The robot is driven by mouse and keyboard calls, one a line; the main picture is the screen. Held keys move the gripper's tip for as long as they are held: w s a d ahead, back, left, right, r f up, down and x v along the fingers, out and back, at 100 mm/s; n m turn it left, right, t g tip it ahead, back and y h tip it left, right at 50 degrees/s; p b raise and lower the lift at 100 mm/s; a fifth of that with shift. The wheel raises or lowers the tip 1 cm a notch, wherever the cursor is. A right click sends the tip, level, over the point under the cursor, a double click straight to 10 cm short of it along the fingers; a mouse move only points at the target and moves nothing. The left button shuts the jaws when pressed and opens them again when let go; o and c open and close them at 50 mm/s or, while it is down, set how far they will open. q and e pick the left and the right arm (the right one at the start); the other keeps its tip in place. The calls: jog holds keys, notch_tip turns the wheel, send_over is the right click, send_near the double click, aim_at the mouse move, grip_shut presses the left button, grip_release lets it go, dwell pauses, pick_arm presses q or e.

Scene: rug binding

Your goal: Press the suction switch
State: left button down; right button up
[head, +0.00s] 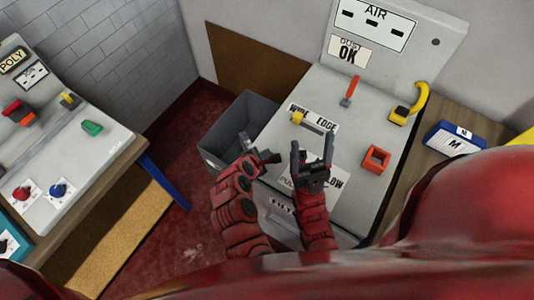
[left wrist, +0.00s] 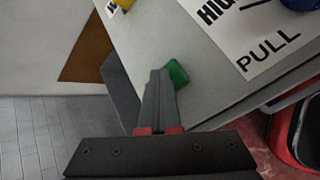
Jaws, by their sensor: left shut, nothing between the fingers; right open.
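A small green block (left wrist: 178,73), which may be the suction switch, sits on the grey panel top near its edge in the left wrist view. My left gripper (head: 246,142) is shut and empty; in the left wrist view its fingertips (left wrist: 160,74) overlap the block's left side. I cannot tell whether they touch it. In the head view that block is not visible. My right gripper (head: 312,150) is open and empty over the front of the grey AIR cabinet (head: 345,112). No readable label names suction.
The AIR cabinet carries an orange lever (head: 350,91), a yellow curved handle (head: 415,103), a yellow knob (head: 298,117) and an orange-red square frame (head: 375,159). A grey bin (head: 251,105) stands left of it. A POLY console (head: 65,150) with a green switch (head: 92,128) is at far left.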

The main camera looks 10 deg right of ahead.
pick_arm(q)
jog(key=shift+r, duration=0.1)
jog(key=shift+r+p, duration=0.9)
jog(key=shift+p, duration=0.1)
notch_tip(320, 180, up, 6)
jog(key=p, duration=0.6)
